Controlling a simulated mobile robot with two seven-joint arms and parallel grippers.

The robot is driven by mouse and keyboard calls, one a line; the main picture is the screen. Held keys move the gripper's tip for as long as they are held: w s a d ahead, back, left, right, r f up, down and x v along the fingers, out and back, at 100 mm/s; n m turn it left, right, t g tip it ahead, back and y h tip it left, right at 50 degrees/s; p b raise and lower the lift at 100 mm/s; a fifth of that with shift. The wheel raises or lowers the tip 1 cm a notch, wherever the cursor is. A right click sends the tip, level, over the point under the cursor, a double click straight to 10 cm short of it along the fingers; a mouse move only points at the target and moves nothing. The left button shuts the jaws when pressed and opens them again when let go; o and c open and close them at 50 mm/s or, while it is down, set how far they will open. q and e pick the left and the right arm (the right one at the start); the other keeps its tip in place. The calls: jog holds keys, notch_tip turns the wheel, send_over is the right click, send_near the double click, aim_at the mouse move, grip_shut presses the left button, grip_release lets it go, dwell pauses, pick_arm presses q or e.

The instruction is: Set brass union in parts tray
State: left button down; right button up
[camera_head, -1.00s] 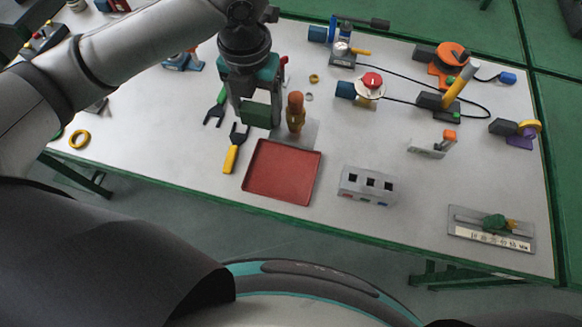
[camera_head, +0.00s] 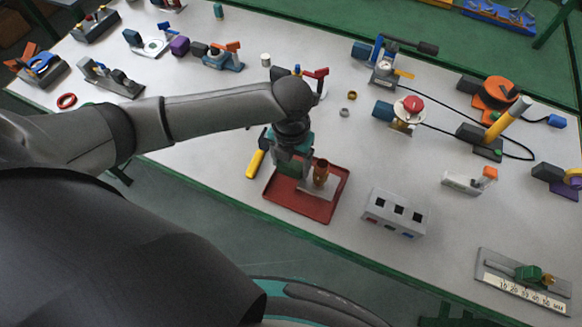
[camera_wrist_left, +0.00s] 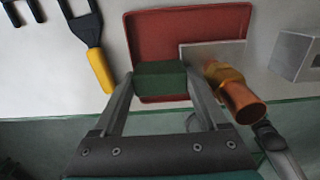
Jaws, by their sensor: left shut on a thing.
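The red parts tray (camera_head: 284,203) lies near the table's front edge; it also shows at the top of the wrist view (camera_wrist_left: 185,22). My left gripper (camera_head: 291,166) is over the tray's back left part, its fingers closed on a green block (camera_wrist_left: 160,82). The brass union (camera_head: 320,172), an orange-brown fitting on a grey plate (camera_head: 323,189), is just right of the block and moves with it. In the wrist view the union (camera_wrist_left: 232,92) is tilted outward past the right finger. I cannot tell whether plate or block touches the tray. My right gripper is not in view.
A grey block with square holes (camera_head: 394,213) stands right of the tray. A yellow-handled fork tool (camera_head: 257,162) lies close to its left. A red-knobbed valve (camera_head: 408,110) and cabled devices stand behind to the right. The table's green front edge (camera_head: 232,220) is near.

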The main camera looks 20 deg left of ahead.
pick_arm(q)
jog(key=shift+f, duration=1.2)
jog(key=shift+f, duration=0.1)
grip_release()
notch_tip(320, 180, up, 12)
jog(key=shift+r+p, duration=0.1)
jog(key=shift+p, duration=1)
jog(key=shift+s, duration=0.15)
